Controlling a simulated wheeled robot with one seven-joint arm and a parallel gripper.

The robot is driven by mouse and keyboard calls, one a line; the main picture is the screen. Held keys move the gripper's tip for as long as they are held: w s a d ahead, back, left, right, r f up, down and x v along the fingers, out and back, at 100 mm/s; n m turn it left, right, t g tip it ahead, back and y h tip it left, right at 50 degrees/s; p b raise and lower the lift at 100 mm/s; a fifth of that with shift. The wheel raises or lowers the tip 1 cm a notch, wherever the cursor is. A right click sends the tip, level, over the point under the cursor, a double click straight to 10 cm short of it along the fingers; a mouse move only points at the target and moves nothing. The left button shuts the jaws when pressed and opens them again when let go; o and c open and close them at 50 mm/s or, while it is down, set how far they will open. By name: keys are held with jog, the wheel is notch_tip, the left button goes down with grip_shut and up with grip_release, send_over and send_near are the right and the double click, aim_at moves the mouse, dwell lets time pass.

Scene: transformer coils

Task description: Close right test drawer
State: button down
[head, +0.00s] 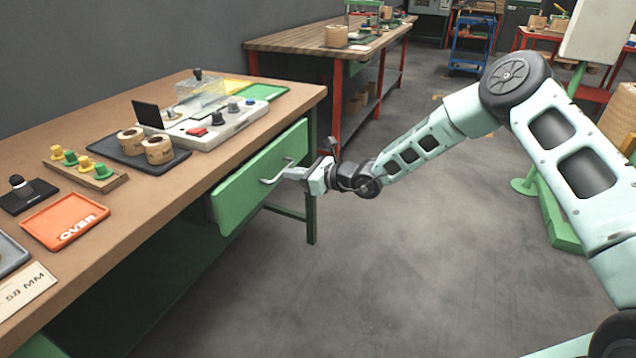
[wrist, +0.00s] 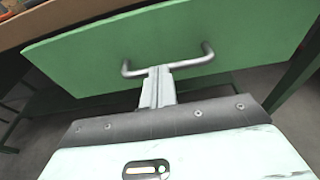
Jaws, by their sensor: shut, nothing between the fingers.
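The right test drawer (head: 262,172) is a green drawer under the wooden bench top, and its front stands out from the bench. Its green front fills much of the wrist view (wrist: 185,40). A grey metal bar handle (head: 277,178) crosses the front; it also shows in the wrist view (wrist: 190,64). My gripper (head: 290,174) is at the handle, and its shut fingers (wrist: 158,86) reach the middle of the bar. I cannot tell whether they touch it.
The bench top (head: 215,165) holds a test unit (head: 225,122), tape rolls on a dark tray (head: 125,152) and an orange tray (head: 65,220). A green bench leg (head: 311,215) stands right of the drawer. The grey floor (head: 400,260) in front is clear.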

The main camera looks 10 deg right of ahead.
aim_at(271, 167)
jog(key=x, duration=0.4)
jog(key=shift+w+a+r+b, duration=0.1)
jog(key=shift+r+b, duration=0.2)
jog(key=shift+r, duration=0.05)
jog(key=shift+a+r, duration=0.1)
jog(key=shift+r, duration=0.1)
jog(key=shift+a+r, duration=0.1)
jog(key=shift+r, duration=0.05)
